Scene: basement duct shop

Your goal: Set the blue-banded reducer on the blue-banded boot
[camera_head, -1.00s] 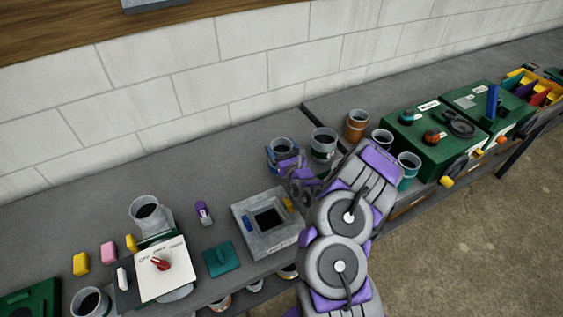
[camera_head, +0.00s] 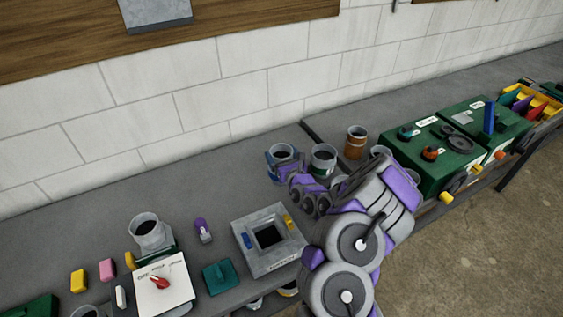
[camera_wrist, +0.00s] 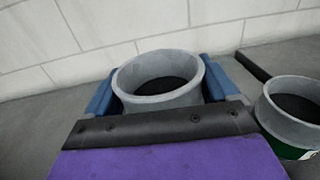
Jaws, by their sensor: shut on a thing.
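My gripper (camera_head: 284,160) is shut on a round grey open-topped collar, taken as the reducer (camera_head: 283,151), at the back of the bench. In the wrist view the reducer (camera_wrist: 158,78) stands upright between two blue finger pads. Its lower side is hidden by my gripper, so I cannot see its band. I see no clearly blue-banded boot. A grey square block (camera_head: 250,253) with a square opening sits nearer on the bench, with a blue piece on its left and a yellow one on its right.
A green-banded collar (camera_head: 323,156) stands close right of the reducer, also in the wrist view (camera_wrist: 293,128). An orange can (camera_head: 356,143) and green boxes (camera_head: 433,175) are further right. A white switch panel (camera_head: 164,283), grey pot (camera_head: 145,230) and teal piece (camera_head: 220,277) lie left.

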